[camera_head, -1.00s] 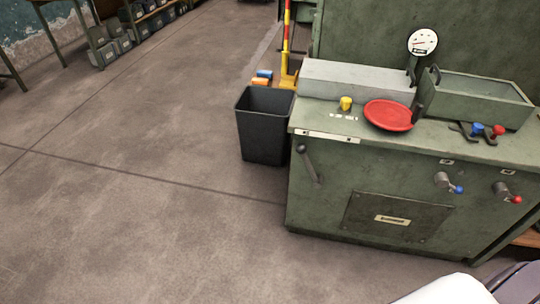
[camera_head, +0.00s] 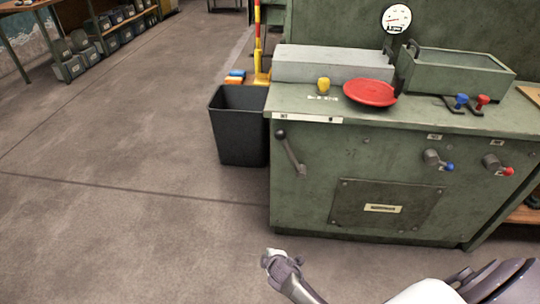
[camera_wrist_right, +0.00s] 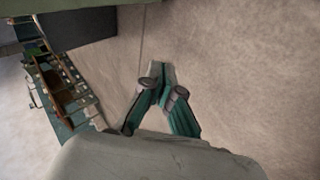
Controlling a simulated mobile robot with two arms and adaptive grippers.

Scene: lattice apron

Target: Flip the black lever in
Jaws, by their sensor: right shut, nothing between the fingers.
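The black lever (camera_head: 290,150) is on the left part of the green cabinet's front (camera_head: 360,150). Its round dark knob is at the upper left, and its arm slants down to the right. My right gripper (camera_head: 275,259) is at the bottom middle of the head view, low in front of the cabinet and apart from the lever. In the wrist view its fingers (camera_wrist_right: 163,82) are together and empty, with floor behind them. The lever cannot be made out in the wrist view. My left gripper is not in view.
A black bin (camera_head: 239,125) stands against the cabinet's left side. Blue (camera_head: 437,160) and red (camera_head: 497,165) knobbed valve handles stick out of the front at right. A red plate (camera_head: 370,93) and yellow knob (camera_head: 323,85) are on top. Floor at left is clear.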

